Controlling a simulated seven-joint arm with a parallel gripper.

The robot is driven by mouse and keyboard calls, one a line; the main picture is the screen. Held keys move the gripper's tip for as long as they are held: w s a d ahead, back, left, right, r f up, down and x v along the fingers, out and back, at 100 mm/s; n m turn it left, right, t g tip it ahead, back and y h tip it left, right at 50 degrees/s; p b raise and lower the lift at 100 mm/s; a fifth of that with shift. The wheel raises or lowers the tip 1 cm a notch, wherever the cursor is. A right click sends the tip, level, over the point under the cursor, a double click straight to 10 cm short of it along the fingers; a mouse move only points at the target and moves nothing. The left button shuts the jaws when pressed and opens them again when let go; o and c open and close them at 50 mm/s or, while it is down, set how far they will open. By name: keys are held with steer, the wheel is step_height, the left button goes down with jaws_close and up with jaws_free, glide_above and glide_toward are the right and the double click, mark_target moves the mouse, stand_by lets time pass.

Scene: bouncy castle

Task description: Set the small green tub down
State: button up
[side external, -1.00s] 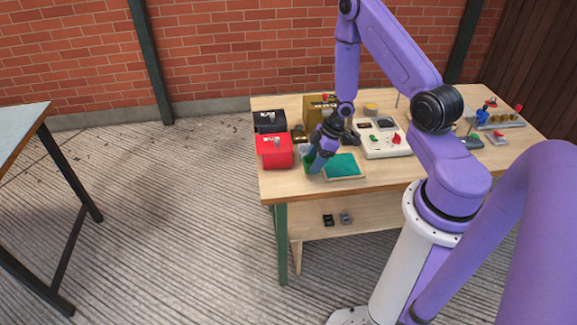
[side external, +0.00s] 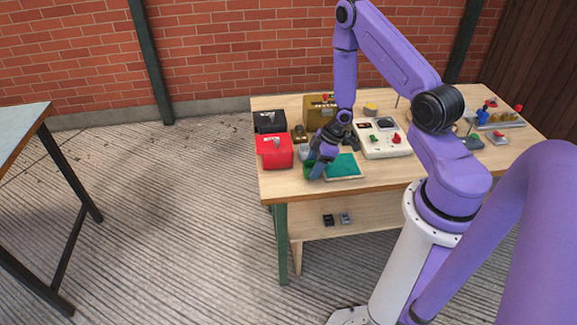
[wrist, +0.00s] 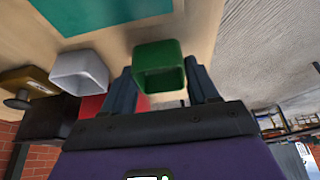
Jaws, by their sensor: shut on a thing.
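The small green tub (wrist: 160,82) is between the two fingers of my gripper (wrist: 162,90) in the wrist view, its open top facing the camera. In the side view my gripper (side external: 316,173) is low over the front left of the wooden table, and only a little of the green tub (side external: 308,169) shows beside the fingers. My gripper is shut on the tub. I cannot tell whether the tub's base touches the tabletop (side external: 285,187).
A red box (side external: 275,152) and a black box (side external: 270,122) stand to the left. A white-grey tub (wrist: 80,72) is close beside the green one. A teal-topped panel (side external: 343,166) lies just right of my gripper. A white control panel (side external: 384,140) is farther right.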

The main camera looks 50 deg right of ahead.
steer(key=shift+d+f, duration=0.15)
steer(key=shift+f, duration=0.1)
steer(key=v, duration=0.7)
steer(key=x, duration=0.7)
steer(key=shift+f, duration=0.2)
steer(key=shift+w+r, duration=0.1)
steer(key=shift+r, duration=0.15)
step_height(320, 180, up, 15)
stand_by(1.0)
steer(key=shift+f, duration=0.1)
steer(key=shift+a, duration=0.2)
